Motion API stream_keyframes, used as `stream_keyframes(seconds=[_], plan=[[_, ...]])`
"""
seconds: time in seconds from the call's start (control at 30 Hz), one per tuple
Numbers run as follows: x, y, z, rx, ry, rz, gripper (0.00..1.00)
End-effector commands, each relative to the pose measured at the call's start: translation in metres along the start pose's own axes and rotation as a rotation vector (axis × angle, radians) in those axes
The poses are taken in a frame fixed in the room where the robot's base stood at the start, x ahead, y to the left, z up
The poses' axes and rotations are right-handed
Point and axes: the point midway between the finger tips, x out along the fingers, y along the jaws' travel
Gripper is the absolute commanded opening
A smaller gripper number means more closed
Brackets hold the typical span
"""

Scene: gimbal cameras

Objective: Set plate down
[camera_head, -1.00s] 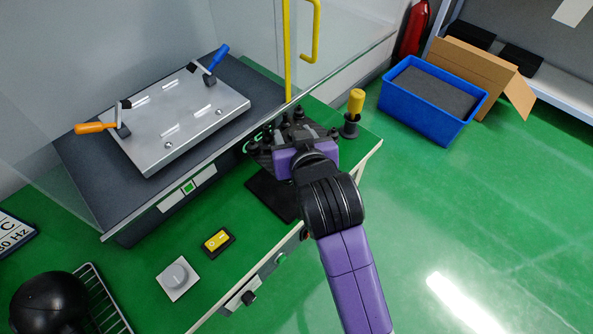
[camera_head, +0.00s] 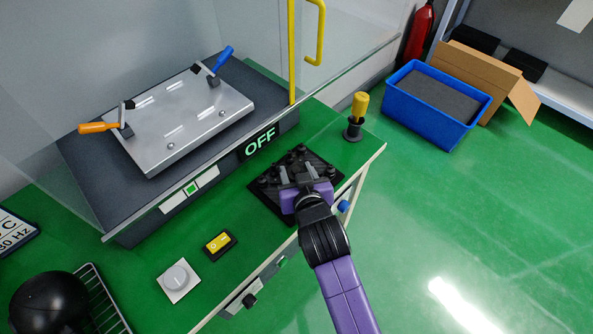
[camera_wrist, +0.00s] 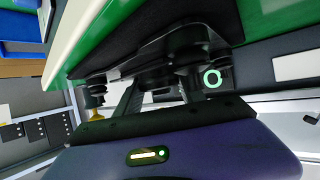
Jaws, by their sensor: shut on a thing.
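My gripper (camera_head: 297,179) is shut on a dark plate (camera_head: 291,166) with several black knobs on its top. In the head view the plate is low over a black square pad (camera_head: 270,204) on the green bench and covers most of it. I cannot tell whether the plate touches the pad. In the wrist view my gripper (camera_wrist: 160,92) holds the dark plate (camera_wrist: 155,48) close to the green surface. The plate's underside is hidden in the head view.
A machine with a silver plate (camera_head: 180,122) and orange and blue handles stands behind a clear guard. A yellow-handled tool (camera_head: 357,110) stands on the bench near the plate. A yellow switch (camera_head: 219,242) and grey knob (camera_head: 178,280) lie left. A blue bin (camera_head: 425,122) is on the floor.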

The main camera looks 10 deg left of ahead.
Motion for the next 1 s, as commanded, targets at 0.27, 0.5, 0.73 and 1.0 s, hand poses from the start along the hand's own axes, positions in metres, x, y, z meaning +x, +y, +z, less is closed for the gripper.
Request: stream_keyframes(seconds=[0.27, 0.5, 0.73, 1.0], plan=[[0.002, 0.0, 0.003, 0.0, 0.0, 0.0, 0.48], [0.001, -0.001, 0.003, 0.0, 0.0, -0.001, 0.68], [-0.002, -0.001, -0.002, -0.001, 0.0, -0.001, 0.68], [-0.045, -0.001, 0.001, -0.001, 0.0, -0.001, 0.68]])
